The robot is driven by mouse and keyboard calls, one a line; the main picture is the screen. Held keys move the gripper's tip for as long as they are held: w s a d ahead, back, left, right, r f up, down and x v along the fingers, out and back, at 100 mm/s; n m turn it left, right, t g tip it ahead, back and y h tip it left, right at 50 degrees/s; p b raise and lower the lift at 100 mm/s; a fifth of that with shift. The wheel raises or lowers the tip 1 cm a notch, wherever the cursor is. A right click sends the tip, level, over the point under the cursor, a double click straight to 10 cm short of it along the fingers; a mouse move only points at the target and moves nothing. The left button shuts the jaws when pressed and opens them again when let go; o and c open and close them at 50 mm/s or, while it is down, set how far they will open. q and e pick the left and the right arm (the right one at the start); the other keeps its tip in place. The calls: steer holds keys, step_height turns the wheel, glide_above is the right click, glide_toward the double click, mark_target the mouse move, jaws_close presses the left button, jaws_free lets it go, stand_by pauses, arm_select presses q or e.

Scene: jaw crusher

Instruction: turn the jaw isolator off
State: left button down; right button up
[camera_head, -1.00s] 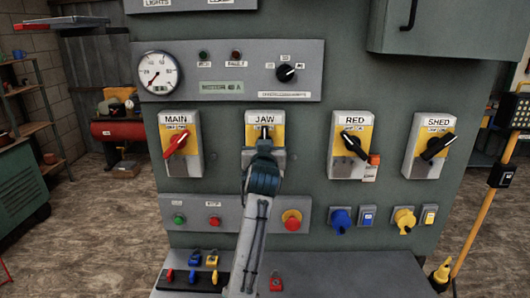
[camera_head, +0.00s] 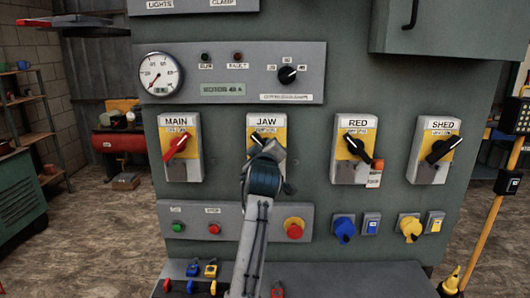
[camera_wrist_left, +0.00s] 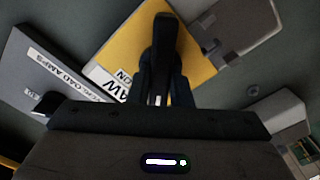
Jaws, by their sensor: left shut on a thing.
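The JAW isolator (camera_head: 281,173) is a grey box with a yellow plate and a black handle (camera_head: 256,138), between the MAIN and RED isolators. Its handle leans to the upper left. My left gripper (camera_head: 266,150) is in front of it, rolled over, and covers most of the handle. In the left wrist view the black handle (camera_wrist_left: 163,45) stands between my fingers, against the tilted yellow plate (camera_wrist_left: 115,52). My left gripper is shut on the handle. The handle's lower end and the position marks are hidden or too small to read. My right gripper is not in view.
The MAIN isolator (camera_head: 196,168) with a red handle is to the left. The RED isolator (camera_head: 340,170) and SHED isolator (camera_head: 428,170) are to the right. Below are a red button on yellow (camera_head: 294,228) and blue and yellow sockets. Padlocks lie on the ledge.

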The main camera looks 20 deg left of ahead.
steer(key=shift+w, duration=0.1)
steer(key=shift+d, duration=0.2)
arm_select(q)
steer(key=c, duration=1.6)
jaws_free()
steer(key=shift+o, duration=1.4)
steer(key=shift+w+f, duration=0.1)
steer(key=shift+w, duration=0.05)
steer(key=shift+w+d, duration=0.1)
steer(key=shift+w, duration=0.05)
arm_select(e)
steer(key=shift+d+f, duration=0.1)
arm_select(q)
steer(key=shift+s, duration=0.25)
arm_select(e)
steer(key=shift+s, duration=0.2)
